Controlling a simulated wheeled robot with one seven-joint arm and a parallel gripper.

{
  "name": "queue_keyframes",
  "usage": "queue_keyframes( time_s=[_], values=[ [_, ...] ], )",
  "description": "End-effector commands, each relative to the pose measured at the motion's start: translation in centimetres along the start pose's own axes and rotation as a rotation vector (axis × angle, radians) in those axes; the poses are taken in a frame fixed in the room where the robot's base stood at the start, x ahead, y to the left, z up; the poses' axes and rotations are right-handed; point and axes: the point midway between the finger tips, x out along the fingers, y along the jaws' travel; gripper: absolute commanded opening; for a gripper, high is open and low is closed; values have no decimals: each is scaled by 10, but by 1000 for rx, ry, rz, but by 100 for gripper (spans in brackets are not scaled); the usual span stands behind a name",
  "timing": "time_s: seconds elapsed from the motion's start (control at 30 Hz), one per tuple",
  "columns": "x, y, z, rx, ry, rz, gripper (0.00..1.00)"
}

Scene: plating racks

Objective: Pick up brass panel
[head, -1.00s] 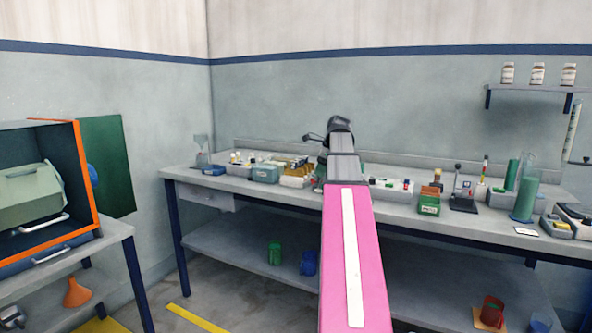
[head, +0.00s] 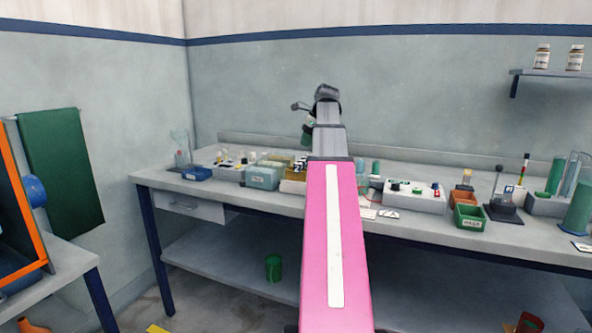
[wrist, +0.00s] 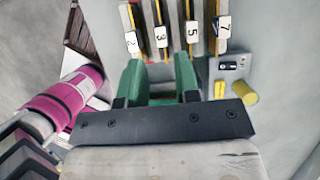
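My gripper (wrist: 158,82) is open in the wrist view, its two green fingers apart with nothing visible between them. Just beyond the fingertips stand several grey slabs with yellow edges, tagged 2, 3 (wrist: 161,37), 5 (wrist: 193,32) and 7 (wrist: 224,27). I cannot tell whether one of them is the brass panel. In the head view, brass-coloured pieces (head: 299,165) show on the bench just left of my pink arm. The arm reaches over the bench and hides part of this area.
The long grey bench (head: 240,201) carries a teal bin (head: 263,178), a blue tray (head: 196,173), a white control box (head: 414,200) and a green bin (head: 468,216). In the wrist view, a yellow cylinder (wrist: 244,92) stands right of the fingers. A cabinet with an orange frame (head: 22,205) is at left.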

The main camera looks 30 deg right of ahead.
Motion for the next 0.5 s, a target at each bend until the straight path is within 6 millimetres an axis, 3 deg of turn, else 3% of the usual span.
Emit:
queue_keyframes(
  time_s=[0.33,0.5],
  values=[
    [45,1,-2,0,1,1,30],
    [56,0,-2,-1,1,0,30]
  ],
)
